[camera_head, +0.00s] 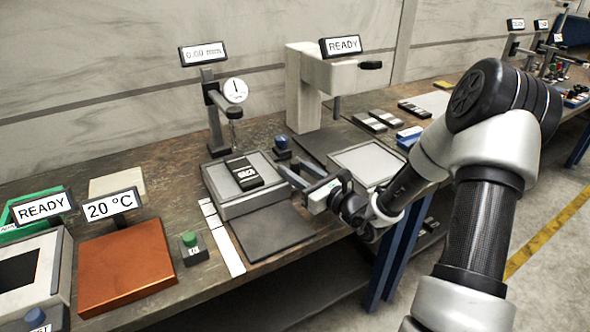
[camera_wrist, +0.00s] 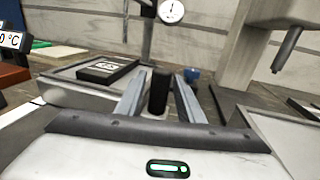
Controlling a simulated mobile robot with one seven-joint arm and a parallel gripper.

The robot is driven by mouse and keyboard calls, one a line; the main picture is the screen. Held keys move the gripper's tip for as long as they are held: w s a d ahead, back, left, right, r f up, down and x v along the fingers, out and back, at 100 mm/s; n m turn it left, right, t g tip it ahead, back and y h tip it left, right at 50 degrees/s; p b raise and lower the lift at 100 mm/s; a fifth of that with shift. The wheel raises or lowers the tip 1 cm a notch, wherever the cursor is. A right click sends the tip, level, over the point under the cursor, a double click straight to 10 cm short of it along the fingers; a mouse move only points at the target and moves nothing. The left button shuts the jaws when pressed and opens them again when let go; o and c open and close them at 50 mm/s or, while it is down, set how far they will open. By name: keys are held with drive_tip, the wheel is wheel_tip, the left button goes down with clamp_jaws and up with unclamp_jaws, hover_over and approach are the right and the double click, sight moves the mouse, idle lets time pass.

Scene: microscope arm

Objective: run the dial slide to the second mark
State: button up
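The dial gauge (camera_head: 235,90) is a round white dial on a grey stand at the back, with a display (camera_head: 203,53) above it reading 0.00. The dial also shows at the top of the wrist view (camera_wrist: 170,11). Below it is a grey platform (camera_head: 250,205) with a black labelled block (camera_head: 244,172) on top. My gripper (camera_head: 293,172) is at the platform's right side. In the wrist view, my gripper (camera_wrist: 160,82) has its fingers apart, on either side of an upright black post (camera_wrist: 158,92). Narrow gaps seem to show beside the post. No slide marks can be read.
A blue knob (camera_head: 281,142) stands behind my gripper. A microscope-like arm (camera_head: 330,72) with a READY sign rises at the back right. A light grey plate (camera_head: 368,163) lies right of my gripper. A dark mat (camera_head: 270,232) lies in front, and a copper plate (camera_head: 126,265) at left.

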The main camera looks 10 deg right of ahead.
clamp_jaws()
drive_tip(key=x, duration=0.2)
drive_tip(key=d+x, duration=0.1)
drive_tip(key=x, duration=0.1)
drive_tip(key=shift+w+a, duration=0.3)
drive_tip(key=shift+w, duration=0.3)
drive_tip(key=shift+o, duration=1.3)
unclamp_jaws()
drive_tip(key=p+v, duration=0.2)
drive_tip(key=v, duration=1.5)
drive_tip(key=shift+s+d, duration=0.15)
drive_tip(key=shift+s, duration=0.05)
